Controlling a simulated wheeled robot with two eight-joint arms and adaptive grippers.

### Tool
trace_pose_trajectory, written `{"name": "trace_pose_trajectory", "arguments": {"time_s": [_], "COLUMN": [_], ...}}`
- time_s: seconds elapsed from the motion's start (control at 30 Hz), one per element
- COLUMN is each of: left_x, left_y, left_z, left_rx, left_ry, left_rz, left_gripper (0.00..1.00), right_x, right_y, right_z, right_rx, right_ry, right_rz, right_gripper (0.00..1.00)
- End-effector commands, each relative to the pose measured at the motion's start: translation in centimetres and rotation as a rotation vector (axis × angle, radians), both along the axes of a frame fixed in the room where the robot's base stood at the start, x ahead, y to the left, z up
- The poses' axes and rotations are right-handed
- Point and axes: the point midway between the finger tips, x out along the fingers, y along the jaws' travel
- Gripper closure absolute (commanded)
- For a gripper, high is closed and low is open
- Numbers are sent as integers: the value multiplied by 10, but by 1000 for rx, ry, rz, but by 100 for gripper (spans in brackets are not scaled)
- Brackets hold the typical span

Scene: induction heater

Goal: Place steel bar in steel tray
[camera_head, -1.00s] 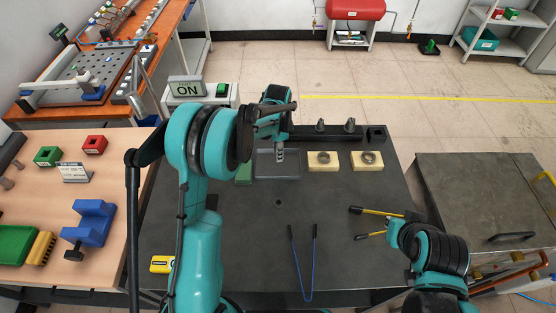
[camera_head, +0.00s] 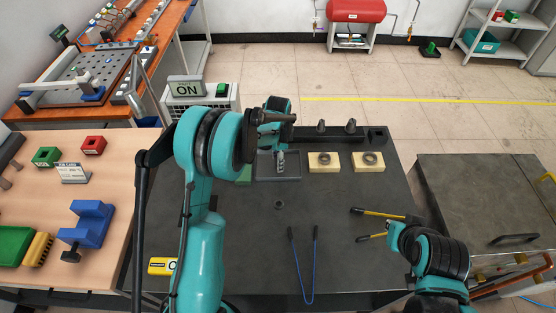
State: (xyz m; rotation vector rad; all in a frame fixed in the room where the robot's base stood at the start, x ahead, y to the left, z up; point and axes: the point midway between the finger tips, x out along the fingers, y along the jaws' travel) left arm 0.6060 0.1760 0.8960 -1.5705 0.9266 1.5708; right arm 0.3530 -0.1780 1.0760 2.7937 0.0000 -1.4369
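The steel tray (camera_head: 292,178) is a shallow grey tray at the back middle of the dark table. My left gripper (camera_head: 279,164) points down over the tray, and my own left arm hides part of it. A small silvery shape shows at its fingertips; whether this is the steel bar or the fingers alone is too small to tell. I cannot make out the steel bar for certain elsewhere. My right arm is at the lower right, but its fingers do not show.
Two yellow blocks with metal rings (camera_head: 319,162) (camera_head: 368,161) stand right of the tray. Blue-handled tongs (camera_head: 304,270) and a yellow-handled tool (camera_head: 380,213) lie in front. A small dark round spot (camera_head: 279,204) is on the table. The table's middle is mostly clear.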

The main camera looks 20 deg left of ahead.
Motion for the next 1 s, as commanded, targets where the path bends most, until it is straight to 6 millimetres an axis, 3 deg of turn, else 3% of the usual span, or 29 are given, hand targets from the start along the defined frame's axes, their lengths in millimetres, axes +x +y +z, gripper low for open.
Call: {"name": "trace_pose_trajectory", "arguments": {"time_s": [0.27,0.6,0.87,1.0], "left_x": [0,0,0,-10], "left_y": [0,0,0,0], "left_z": [14,88,121,139], "left_rx": [0,0,0,-1], "left_ry": [0,0,0,-25], "left_rz": [0,0,1,43], "left_gripper": [56,56,56,56], "right_x": [0,0,0,0], "right_y": [0,0,0,0], "right_z": [7,24,30,30], "right_rx": [0,0,0,0], "right_ry": [0,0,0,0], "right_rz": [0,0,0,0], "right_gripper": [100,100,100,100]}}
